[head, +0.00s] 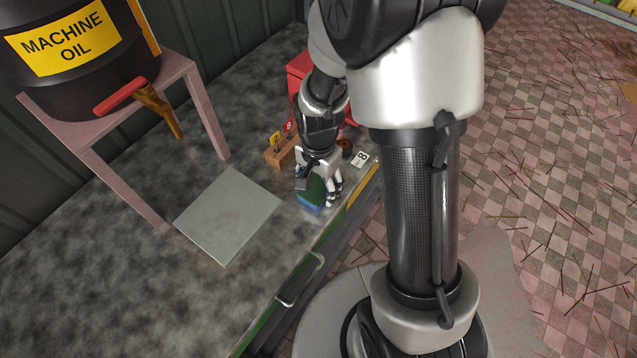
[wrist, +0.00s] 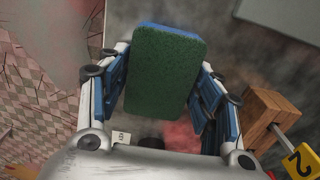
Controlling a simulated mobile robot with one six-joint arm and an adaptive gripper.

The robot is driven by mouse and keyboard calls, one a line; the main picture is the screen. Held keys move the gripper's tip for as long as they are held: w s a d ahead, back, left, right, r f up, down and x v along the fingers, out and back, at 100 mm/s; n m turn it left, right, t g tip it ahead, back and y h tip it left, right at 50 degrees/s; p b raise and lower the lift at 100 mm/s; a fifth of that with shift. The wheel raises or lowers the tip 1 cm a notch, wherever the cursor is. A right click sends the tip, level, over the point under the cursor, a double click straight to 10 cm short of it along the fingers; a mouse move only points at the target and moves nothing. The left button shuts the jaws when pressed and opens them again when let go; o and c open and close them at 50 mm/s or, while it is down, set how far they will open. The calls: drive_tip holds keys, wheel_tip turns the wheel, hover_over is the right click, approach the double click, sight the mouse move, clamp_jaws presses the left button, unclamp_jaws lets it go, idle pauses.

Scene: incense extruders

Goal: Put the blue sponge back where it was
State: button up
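The blue sponge (head: 312,192), with a green scouring face, is at my gripper (head: 318,186) near the counter's front edge in the head view. In the wrist view the sponge (wrist: 165,72) fills the space between the two fingers of my gripper (wrist: 163,75), green face toward the camera and a blue edge showing at the top. The fingers press in on its left and right sides. I cannot tell whether the sponge touches the counter or is held slightly above it.
A pale square plate (head: 228,215) lies left of the sponge. A wooden block (head: 280,152) with numbered tags and a red box (head: 300,72) are behind. A machine oil barrel (head: 80,55) stands on a pink stand (head: 205,105).

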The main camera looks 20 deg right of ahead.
drive_tip(key=shift+o, duration=1.1)
drive_tip(key=shift+r, duration=0.15)
wheel_tip(320, 180, up, 12)
drive_tip(key=p, duration=0.5)
wheel_tip(320, 180, up, 12)
drive_tip(key=f+n+t, duration=0.1)
drive_tip(key=n+t, duration=0.1)
drive_tip(key=n, duration=0.3)
hover_over(318, 185)
drive_tip(key=s, duration=0.6)
drive_tip(key=s+r+n+t, duration=0.2)
drive_tip(key=s+r+n, duration=0.3)
drive_tip(key=s, duration=0.4)
drive_tip(key=shift+s+r+n+t, duration=0.15)
drive_tip(key=shift+r+n+t, duration=0.2)
drive_tip(key=shift+r, duration=0.25)
